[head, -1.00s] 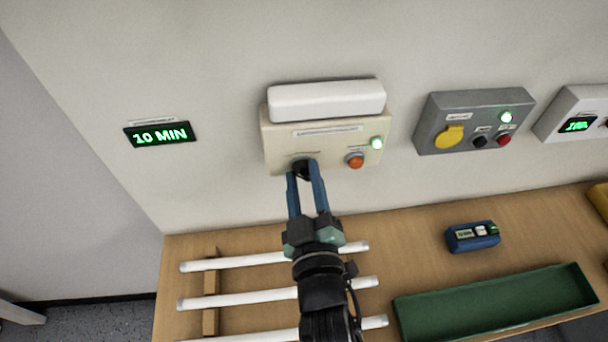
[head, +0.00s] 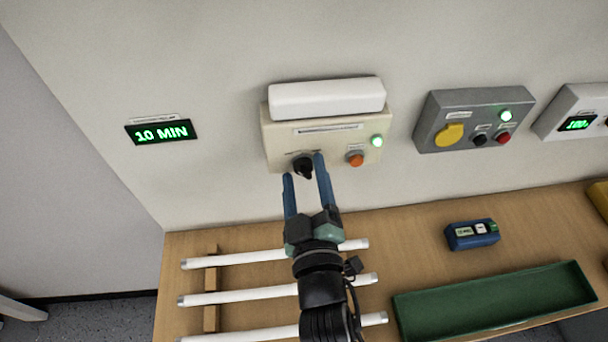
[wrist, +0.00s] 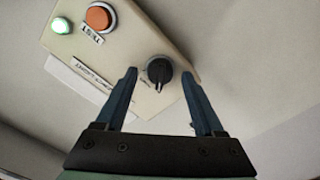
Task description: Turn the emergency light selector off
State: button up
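The emergency light unit is a cream box (head: 282,140) on the wall with a white lamp (head: 326,98) on top. Its black selector knob (head: 303,167) is at the lower left of the box, and it also shows in the wrist view (wrist: 159,72). My gripper (head: 304,166) is open, with its blue fingers apart and short of the knob. In the wrist view the fingers (wrist: 160,84) stand on either side of the knob with gaps. The box's green light (head: 377,141) is lit, above an orange button (head: 355,160).
A display (head: 161,132) on the wall reads 10 MIN. A grey box (head: 474,121) with a yellow knob hangs to the right. Below, the wooden bench (head: 420,225) holds white tubes (head: 235,291), a blue meter (head: 472,235) and a green tray (head: 495,300).

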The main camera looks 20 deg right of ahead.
jog(key=b+v, duration=0.4)
jog(key=v, duration=0.9)
dwell(0.6)
